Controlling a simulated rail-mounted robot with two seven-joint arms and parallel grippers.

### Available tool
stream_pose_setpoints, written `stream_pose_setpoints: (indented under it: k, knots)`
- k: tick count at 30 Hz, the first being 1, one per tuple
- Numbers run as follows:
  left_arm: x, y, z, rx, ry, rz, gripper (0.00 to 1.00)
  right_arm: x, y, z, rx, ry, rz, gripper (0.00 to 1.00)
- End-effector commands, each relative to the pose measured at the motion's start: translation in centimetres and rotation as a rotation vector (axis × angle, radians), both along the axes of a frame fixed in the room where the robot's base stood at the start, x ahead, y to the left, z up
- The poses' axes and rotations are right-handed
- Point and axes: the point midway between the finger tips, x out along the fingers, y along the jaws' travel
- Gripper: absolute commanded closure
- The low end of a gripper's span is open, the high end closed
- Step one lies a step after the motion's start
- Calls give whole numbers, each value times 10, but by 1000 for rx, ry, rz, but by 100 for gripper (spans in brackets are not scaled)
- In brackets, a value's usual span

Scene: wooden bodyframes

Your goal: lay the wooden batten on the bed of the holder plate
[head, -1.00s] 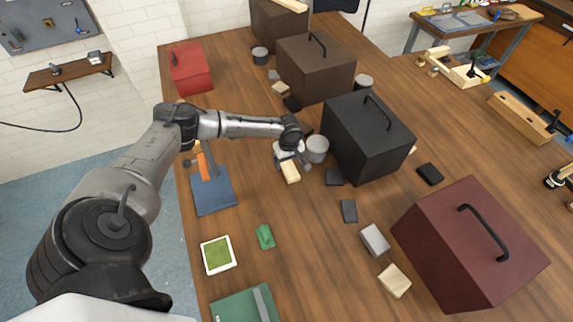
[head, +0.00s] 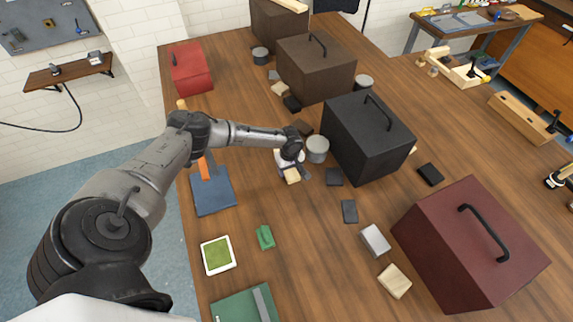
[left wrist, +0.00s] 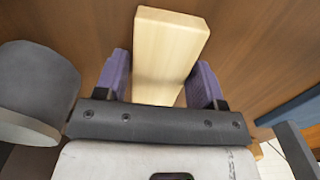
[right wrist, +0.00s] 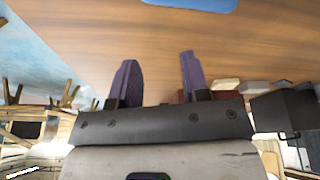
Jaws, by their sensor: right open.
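The pale wooden batten (left wrist: 170,50) lies between the two purple fingers of my left gripper (left wrist: 162,78), which stand apart on either side of it. Firm contact with both sides does not show. In the head view the batten's end (head: 292,177) sticks out from under my left gripper (head: 291,168), low over the table. A blue plate (head: 213,197) with an orange upright part, which looks like the holder plate, lies to the left, partly behind my left arm. My right gripper (right wrist: 155,80) is open and empty, and is out of the head view.
A grey round tin (head: 317,149) stands close to the right of my left gripper. A black box (head: 365,145) stands beyond it. A green-topped white tile (head: 217,254) and a small green piece (head: 265,237) lie nearer. Bare table lies between the blue plate and the batten.

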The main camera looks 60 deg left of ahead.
Motion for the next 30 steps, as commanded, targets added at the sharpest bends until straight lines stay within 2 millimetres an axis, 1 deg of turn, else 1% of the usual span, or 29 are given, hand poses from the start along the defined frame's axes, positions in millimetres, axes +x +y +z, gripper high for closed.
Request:
stream_pose_setpoints:
  k: [1,2,12,17,20,23,30]
  knots:
    - [0,0,0,0,0,0,42,0,0,0,0,0,0,57]
    - [0,0,0,0,0,0,45,0,0,0,0,0,0,57]
    - [0,0,0,0,0,0,77,0,-2,0,-7,0,4,57]
    - [0,0,1,0,0,0,77,0,-3,0,-11,-1,7,57]
    - [0,1,6,0,0,1,77,0,-3,1,-11,-1,7,57]
    - [0,1,19,0,-2,1,77,0,-3,2,-11,-1,7,57]
    - [0,1,62,1,-2,-1,77,0,-2,4,-7,0,5,57]
